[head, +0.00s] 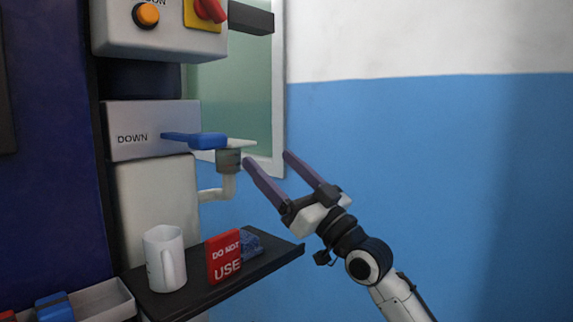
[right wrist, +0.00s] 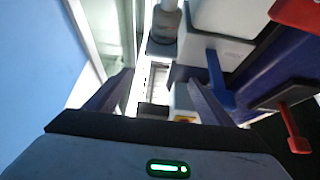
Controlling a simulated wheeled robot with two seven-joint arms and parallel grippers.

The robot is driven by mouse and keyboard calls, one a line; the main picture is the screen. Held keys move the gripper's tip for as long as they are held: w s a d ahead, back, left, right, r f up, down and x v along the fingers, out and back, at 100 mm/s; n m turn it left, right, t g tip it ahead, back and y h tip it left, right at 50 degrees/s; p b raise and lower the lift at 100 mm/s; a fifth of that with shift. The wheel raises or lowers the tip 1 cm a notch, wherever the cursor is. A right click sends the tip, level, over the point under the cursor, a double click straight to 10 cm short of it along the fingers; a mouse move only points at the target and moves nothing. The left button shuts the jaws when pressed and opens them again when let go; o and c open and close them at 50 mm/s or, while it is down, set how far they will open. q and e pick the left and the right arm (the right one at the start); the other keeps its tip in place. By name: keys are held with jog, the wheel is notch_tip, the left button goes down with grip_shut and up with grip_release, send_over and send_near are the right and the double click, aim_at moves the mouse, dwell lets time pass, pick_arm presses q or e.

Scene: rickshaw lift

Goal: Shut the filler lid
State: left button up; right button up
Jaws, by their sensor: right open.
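The filler neck (head: 229,162) is a grey collar on a white elbow pipe, right of the white cabinet. A thin pale plate (head: 243,143), seen nearly edge-on, lies at its top and looks like the filler lid; I cannot tell whether it is fully seated. My right gripper (head: 265,157) is open and empty, its two purple-grey fingers just right of the neck, the left fingertip close to the collar. In the right wrist view the fingers (right wrist: 160,82) stand apart, with a grey cylinder (right wrist: 163,27), probably the neck, beyond them. My left gripper is not in view.
A blue lever (head: 190,140) by the DOWN panel reaches close to the neck. Below, a dark shelf (head: 272,262) holds a white mug (head: 160,255), a red DO NOT USE sign (head: 223,257) and a blue cloth (head: 251,243). A control box (head: 115,35) hangs above. The right side is free.

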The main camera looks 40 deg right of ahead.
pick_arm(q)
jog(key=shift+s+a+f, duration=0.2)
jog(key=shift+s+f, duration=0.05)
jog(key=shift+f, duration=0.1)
pick_arm(e)
jog(key=s, duration=0.3)
jog(key=shift+d, duration=0.1)
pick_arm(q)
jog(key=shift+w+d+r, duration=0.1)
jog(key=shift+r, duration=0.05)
